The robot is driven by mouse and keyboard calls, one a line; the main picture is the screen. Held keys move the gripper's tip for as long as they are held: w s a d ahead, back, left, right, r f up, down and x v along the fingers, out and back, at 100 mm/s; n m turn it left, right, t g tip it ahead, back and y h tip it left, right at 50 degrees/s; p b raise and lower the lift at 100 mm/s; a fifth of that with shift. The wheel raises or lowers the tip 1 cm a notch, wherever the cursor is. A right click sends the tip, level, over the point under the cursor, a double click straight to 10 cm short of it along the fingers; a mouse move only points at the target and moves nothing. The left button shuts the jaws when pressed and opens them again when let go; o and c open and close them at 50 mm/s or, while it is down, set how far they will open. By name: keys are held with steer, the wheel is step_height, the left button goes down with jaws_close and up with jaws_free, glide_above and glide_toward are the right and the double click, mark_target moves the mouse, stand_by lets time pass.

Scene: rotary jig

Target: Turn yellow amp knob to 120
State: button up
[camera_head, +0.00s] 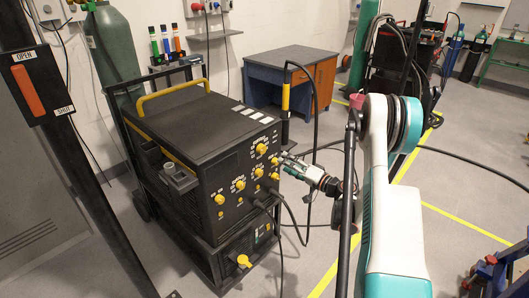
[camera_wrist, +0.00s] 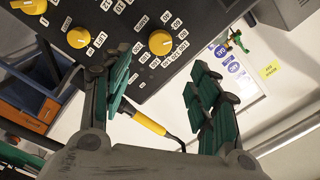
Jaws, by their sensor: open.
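The black welding machine (camera_head: 190,140) has several yellow knobs on its front panel, each ringed by small white labels. Its upper knob (camera_head: 262,148) shows near my gripper (camera_head: 287,166).
Black cables hang from the front of the machine and loop across the floor. A blue and orange workbench (camera_head: 290,72) is behind.

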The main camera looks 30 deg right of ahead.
mark_target(263, 150)
steer(key=b+x, duration=0.3)
steer(key=x, duration=0.9)
steer(key=shift+c, duration=0.2)
steer(key=c, duration=1)
